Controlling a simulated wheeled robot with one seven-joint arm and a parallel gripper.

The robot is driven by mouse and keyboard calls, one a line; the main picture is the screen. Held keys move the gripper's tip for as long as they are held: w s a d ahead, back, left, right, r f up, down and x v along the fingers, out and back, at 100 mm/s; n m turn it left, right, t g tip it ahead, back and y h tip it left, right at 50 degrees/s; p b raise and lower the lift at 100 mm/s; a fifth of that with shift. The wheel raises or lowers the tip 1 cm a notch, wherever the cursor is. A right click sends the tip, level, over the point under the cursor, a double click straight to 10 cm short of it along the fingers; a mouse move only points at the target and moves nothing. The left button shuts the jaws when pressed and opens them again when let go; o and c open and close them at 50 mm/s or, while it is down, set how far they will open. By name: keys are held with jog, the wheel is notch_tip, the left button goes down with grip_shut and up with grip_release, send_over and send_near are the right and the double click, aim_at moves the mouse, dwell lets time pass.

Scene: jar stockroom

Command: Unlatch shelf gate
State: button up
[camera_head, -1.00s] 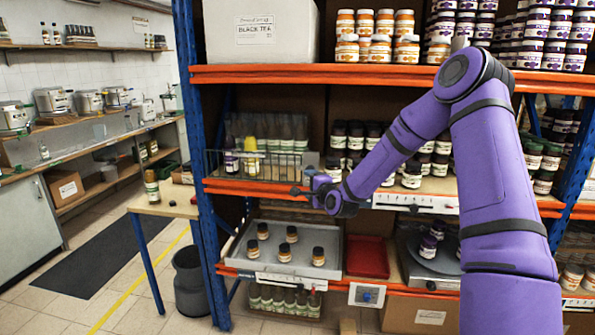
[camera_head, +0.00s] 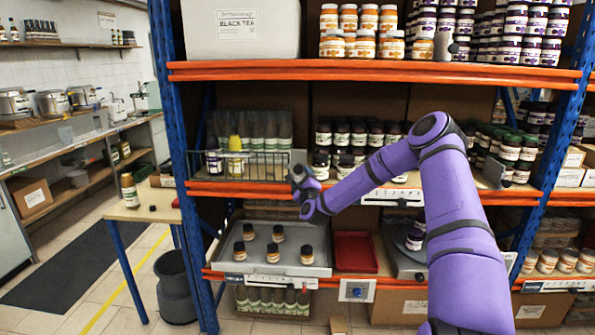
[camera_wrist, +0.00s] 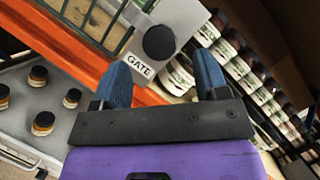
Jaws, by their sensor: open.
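The shelf gate (camera_head: 250,166) is a wire panel across the left part of the middle shelf, in front of bottles. At its right end is a grey latch plate (camera_wrist: 181,18) with a round black knob (camera_wrist: 159,42) and a white label reading "GATE". My gripper (camera_wrist: 165,72) is open and empty, with its two blue fingers apart. In the wrist view the knob appears just beyond the fingertips, between them. I cannot tell whether they touch it. In the head view my gripper (camera_head: 299,178) is in front of the gate's right end and partly hides the latch.
Behind the gate stand bottles and a yellow-capped one (camera_head: 235,146). Dark-lidded jars (camera_head: 352,135) stand right of the latch. Below are a grey tray (camera_head: 300,262) with several jars and a red tray (camera_head: 355,252). An orange shelf edge (camera_wrist: 95,70) runs close under my gripper.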

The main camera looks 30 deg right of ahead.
aim_at(299, 170)
jog(key=x, duration=0.5)
jog(key=shift+w+d+r, duration=0.1)
jog(key=shift+w, duration=0.2)
jog(key=c, duration=0.9)
